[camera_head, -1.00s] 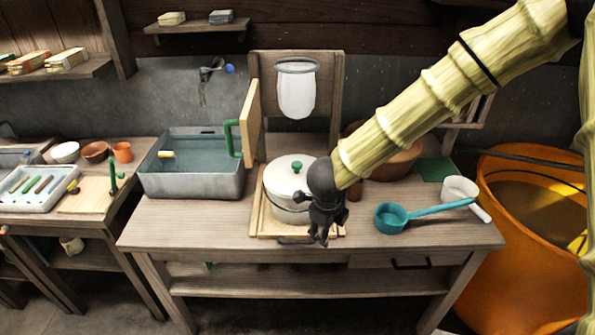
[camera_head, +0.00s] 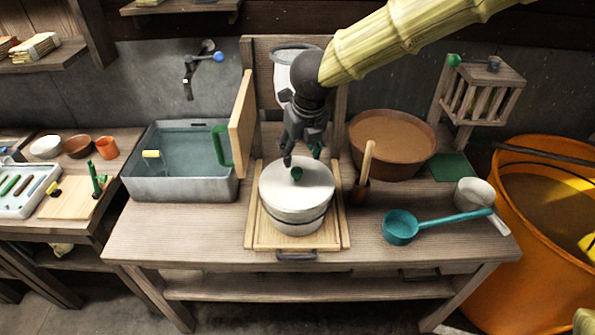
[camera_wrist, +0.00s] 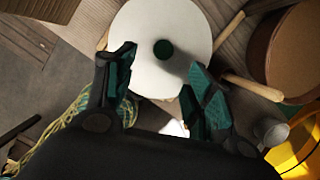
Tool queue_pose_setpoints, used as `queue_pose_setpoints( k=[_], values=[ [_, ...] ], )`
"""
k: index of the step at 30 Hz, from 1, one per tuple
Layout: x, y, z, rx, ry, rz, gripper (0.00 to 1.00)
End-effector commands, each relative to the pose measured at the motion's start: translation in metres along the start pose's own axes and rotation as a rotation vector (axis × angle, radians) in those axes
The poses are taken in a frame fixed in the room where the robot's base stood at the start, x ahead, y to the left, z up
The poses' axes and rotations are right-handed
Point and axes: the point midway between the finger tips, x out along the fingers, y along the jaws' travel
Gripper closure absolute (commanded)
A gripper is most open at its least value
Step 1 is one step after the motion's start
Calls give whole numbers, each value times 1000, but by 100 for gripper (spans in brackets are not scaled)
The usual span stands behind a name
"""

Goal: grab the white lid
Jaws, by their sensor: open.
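My gripper (camera_head: 302,158) is open, just above and behind the knob, pointing down. In the wrist view the lid (camera_wrist: 160,70) fills the top middle. The knob (camera_wrist: 163,49) shows ahead of and between the fingertips of my gripper (camera_wrist: 160,58). The fingers look apart from the knob, though the exact height gap cannot be told.
A grey water basin (camera_head: 185,186) and an upright wooden panel (camera_head: 242,125) stand left of the pot. A brown bowl (camera_head: 392,170) and a wooden-handled tool (camera_head: 364,172) stand right. A teal ladle (camera_head: 400,228) lies front right. The table front left is clear.

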Motion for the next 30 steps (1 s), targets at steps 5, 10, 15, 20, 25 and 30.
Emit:
queue_pose_setpoints(
  k=[5,10,15,20,25,30],
  values=[
    [20,-2,-2,4,4,-2,46],
    [42,-5,-2,7,2,-3,46],
    [53,-5,-2,7,1,-2,46],
    [64,-5,0,4,3,-3,46],
    [86,-7,4,3,4,-2,46],
    [102,-6,4,3,2,-1,46]
  ],
)
